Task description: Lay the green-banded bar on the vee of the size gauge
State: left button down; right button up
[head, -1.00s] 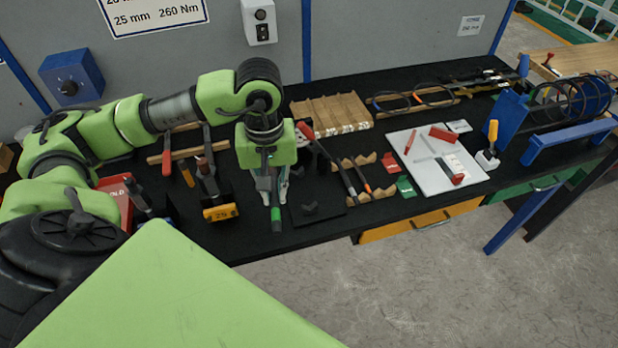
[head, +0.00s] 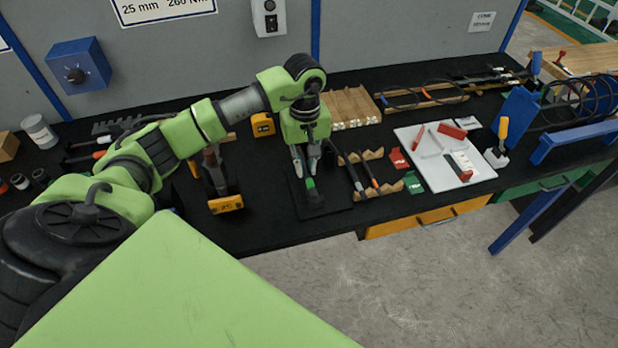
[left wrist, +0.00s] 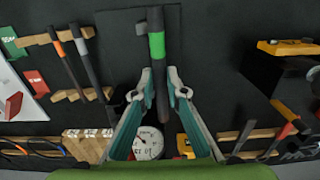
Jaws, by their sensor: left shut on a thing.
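The green-banded bar, dark with a green band (head: 310,183), is held by my left gripper (head: 305,165). The left wrist view also shows the bar (left wrist: 156,46) between the fingertips (left wrist: 160,80), its banded end pointing away from the gripper. The size gauge has a dark base plate (head: 338,211), a small dark vee block (left wrist: 140,28) and a round white dial (left wrist: 148,143). The bar is over the plate, and its banded end overlaps the vee block in the left wrist view. I cannot tell whether the bar touches the vee. My right gripper is not in view.
Wooden notched racks (head: 362,156) with dark bars lie just right of the gauge. A yellow-fronted device (head: 225,204) stands to the left. A white board (head: 480,178) with red pieces lies further right. Bare bench top lies between the device and the gauge.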

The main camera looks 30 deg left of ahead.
aim_at(309, 174)
pick_arm(q)
jog(key=shift+w+f, duration=0.4)
jog(key=shift+f, duration=0.05)
jog(key=f+b, duration=0.1)
jog(key=f, duration=0.2)
jog(key=shift+w+d+f+b, duration=0.15)
jog(key=shift+w+b, duration=0.05)
jog(key=shift+b, duration=0.2)
jog(key=shift+f, duration=0.2)
jog(key=shift+r, duration=0.1)
jog(key=shift+f, duration=0.2)
jog(key=c, duration=2)
grip_release()
